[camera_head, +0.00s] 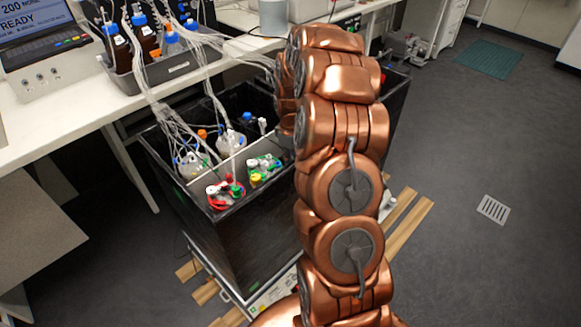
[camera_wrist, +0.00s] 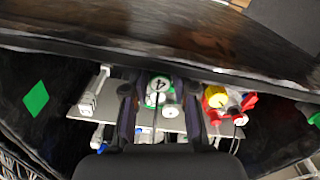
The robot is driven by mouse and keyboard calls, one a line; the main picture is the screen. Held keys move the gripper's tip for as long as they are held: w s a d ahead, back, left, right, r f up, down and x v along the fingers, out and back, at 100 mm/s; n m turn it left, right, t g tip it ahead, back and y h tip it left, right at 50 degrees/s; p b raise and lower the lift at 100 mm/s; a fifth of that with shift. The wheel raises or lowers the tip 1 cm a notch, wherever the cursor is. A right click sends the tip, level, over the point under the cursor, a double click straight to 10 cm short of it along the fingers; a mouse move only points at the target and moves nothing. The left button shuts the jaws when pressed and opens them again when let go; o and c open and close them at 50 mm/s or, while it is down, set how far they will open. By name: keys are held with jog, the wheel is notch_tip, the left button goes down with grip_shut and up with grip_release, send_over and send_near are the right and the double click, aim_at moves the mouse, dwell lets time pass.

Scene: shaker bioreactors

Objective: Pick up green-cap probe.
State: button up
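In the wrist view, a round green and white top marked "4" (camera_wrist: 158,88) shows between the two fingers of my gripper (camera_wrist: 159,98); it looks like the green-cap probe. The dark fingers are open and stand on either side of it. I cannot tell whether they touch it or how far above it they are. In the head view my copper arm hides the gripper. Green caps there (camera_head: 237,188) sit among other coloured caps at the rim of the dark box; I cannot match them to the wrist view.
A red and yellow fitting (camera_wrist: 228,99) sits right of my gripper, with white fittings to its left. In the head view, the dark box (camera_head: 240,245) holds bottles and many tubes. A bench (camera_head: 60,125) with a console and bottle tray stands behind it, left.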

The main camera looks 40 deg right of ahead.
jog(key=shift+f, duration=0.1)
grip_shut()
